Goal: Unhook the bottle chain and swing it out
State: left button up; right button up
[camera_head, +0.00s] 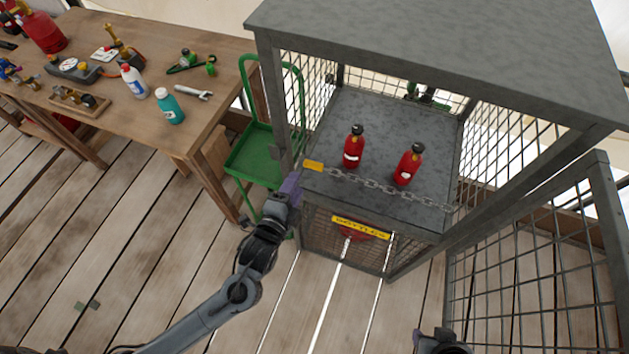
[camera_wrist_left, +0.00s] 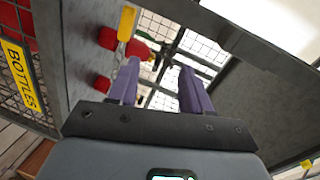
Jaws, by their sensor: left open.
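The chain (camera_head: 375,186) runs across the open front of the grey mesh cage, above its shelf. A yellow tag (camera_head: 313,165) sits at its left end by the left post, and its right end reaches the right side. In the left wrist view the yellow tag (camera_wrist_left: 127,23) is beyond my left fingertip. My left gripper (camera_head: 291,184) is open and empty, beside the left front post just below the tag; its purple fingers (camera_wrist_left: 158,72) stand apart. Two red bottles (camera_head: 353,150) (camera_head: 407,168) stand upright behind the chain. My right gripper (camera_head: 440,342) is partly cut off at the bottom edge.
The cage's grey roof (camera_head: 430,50) overhangs the shelf (camera_head: 385,130). A yellow BOTTLES sign (camera_head: 361,228) is on the lower front. A mesh door (camera_head: 535,285) stands open at right. A green trolley (camera_head: 255,160) and a wooden workbench (camera_head: 140,100) stand left. The front floor is clear.

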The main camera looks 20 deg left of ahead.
pick_arm(q)
jog(key=m+t+b, duration=0.2)
jog(key=b, duration=0.7)
send_near(313, 168)
jog(key=w+b, duration=0.2)
jog(key=w, duration=0.9)
jog(key=shift+a+f+b, duration=0.1)
jog(key=shift+f+b, duration=0.05)
jog(key=shift+b, duration=0.25)
pick_arm(e)
notch_tip(313, 168, down, 14)
jog(key=shift+f, duration=0.25)
pick_arm(q)
grip_shut()
